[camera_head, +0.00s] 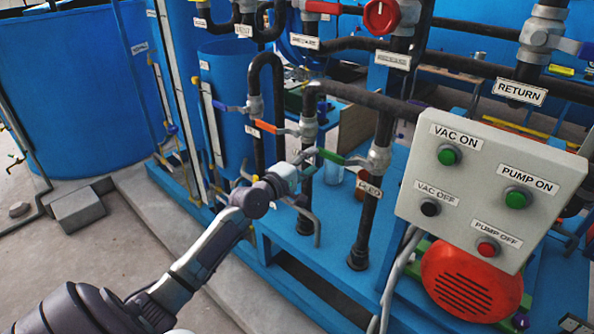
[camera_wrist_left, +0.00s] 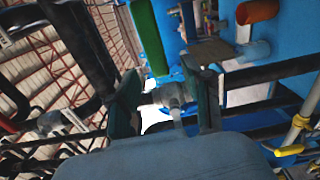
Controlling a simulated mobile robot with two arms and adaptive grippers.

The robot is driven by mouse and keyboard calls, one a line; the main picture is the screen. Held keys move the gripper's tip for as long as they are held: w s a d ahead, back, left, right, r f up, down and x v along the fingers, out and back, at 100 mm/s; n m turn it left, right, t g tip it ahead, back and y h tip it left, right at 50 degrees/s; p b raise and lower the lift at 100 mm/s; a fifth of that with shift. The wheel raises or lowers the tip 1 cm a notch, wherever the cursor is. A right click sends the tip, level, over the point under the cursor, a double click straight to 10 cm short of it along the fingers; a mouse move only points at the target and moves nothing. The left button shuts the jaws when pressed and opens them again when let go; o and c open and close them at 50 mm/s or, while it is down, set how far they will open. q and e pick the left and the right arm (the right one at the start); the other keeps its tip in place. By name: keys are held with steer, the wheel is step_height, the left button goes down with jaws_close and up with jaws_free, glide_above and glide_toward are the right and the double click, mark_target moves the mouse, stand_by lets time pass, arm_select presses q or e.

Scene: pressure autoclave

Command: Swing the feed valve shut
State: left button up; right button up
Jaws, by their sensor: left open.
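The green valve handle (camera_head: 335,156) sits on a grey valve body (camera_head: 379,158) on a black pipe, with a label below that appears to read FEED (camera_head: 369,187). The handle points left from its valve, toward my left gripper (camera_head: 305,163). In the left wrist view the green handle (camera_wrist_left: 146,36) shows above the gap between my left gripper's two fingers (camera_wrist_left: 165,92). These fingers are apart, with a grey fitting (camera_wrist_left: 172,95) seen between them. Whether a finger touches the handle cannot be told. My right gripper is not in view.
An orange handle (camera_head: 268,126) and a blue handle (camera_head: 233,107) are on neighbouring pipes to the left. A control box (camera_head: 470,215) with buttons stands at the right, above a red motor cover (camera_head: 470,283). A black pipe (camera_head: 361,220) rises below the green handle's valve.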

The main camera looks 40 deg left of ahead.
arm_select(q)
steer(key=s, duration=0.6)
steer(key=shift+a, duration=0.25)
steer(key=shift+s, duration=0.1)
steer(key=s+d+f+m+g+y, duration=0.1)
steer(key=s+f+m+g, duration=0.2)
steer(key=f, duration=1)
steer(key=s+f+m+g, duration=0.15)
steer(key=s+f, duration=0.35)
steer(key=f, duration=0.7)
steer(key=s+d+f+m+g+y, duration=0.15)
steer(key=s+f+g, duration=0.25)
steer(key=f, duration=0.9)
steer(key=s+d+f+m+g, duration=0.2)
steer(key=s+d+f+m, duration=0.2)
steer(key=s+f, duration=0.45)
steer(key=s+d+f+m+g, duration=0.3)
steer(key=s+d+f, duration=0.1)
steer(key=s+f, duration=0.45)
steer(key=s+d+f+m+g, duration=0.1)
steer(key=s+d+f+m, duration=0.2)
steer(key=s, duration=0.7)
steer(key=s+d+f+m+g+h, duration=0.1)
steer(key=s+d+f+m+g, duration=0.1)
steer(key=s, duration=0.8)
steer(key=d+f+m, duration=0.1)
steer(key=d+m, duration=0.1)
steer(key=shift+s+d+f, duration=0.15)
steer(key=shift+d+f, duration=0.2)
steer(key=shift+f, duration=0.05)
